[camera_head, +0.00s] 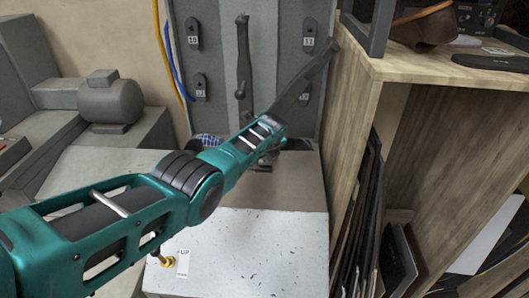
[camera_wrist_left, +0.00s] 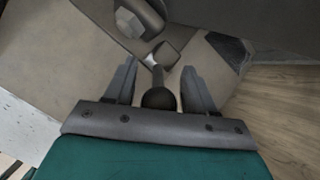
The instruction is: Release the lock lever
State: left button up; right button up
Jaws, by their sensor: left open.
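A short lever with a dark ball knob (camera_wrist_left: 159,98), which looks like the lock lever, shows in the left wrist view. Its thin stem runs up to a metal block (camera_wrist_left: 161,56). My left gripper (camera_wrist_left: 158,72) is open, with one finger on each side of the knob and stem. Gaps show between the fingers and the knob, so I see no grip. In the head view my left gripper (camera_head: 268,154) is at the base of the grey panel, where my arm and wrist mostly hide the lever. My right gripper is not in view.
A wooden shelf unit (camera_head: 420,68) stands close on the right. The pale machine top (camera_head: 260,250) is clear.

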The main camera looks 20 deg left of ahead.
pick_arm(q)
jog(key=shift+r, duration=0.1)
jog(key=shift+p+v, duration=1.2)
jog(key=v, duration=1)
jog(key=shift+s+r, duration=0.1)
jog(key=shift+s, duration=0.05)
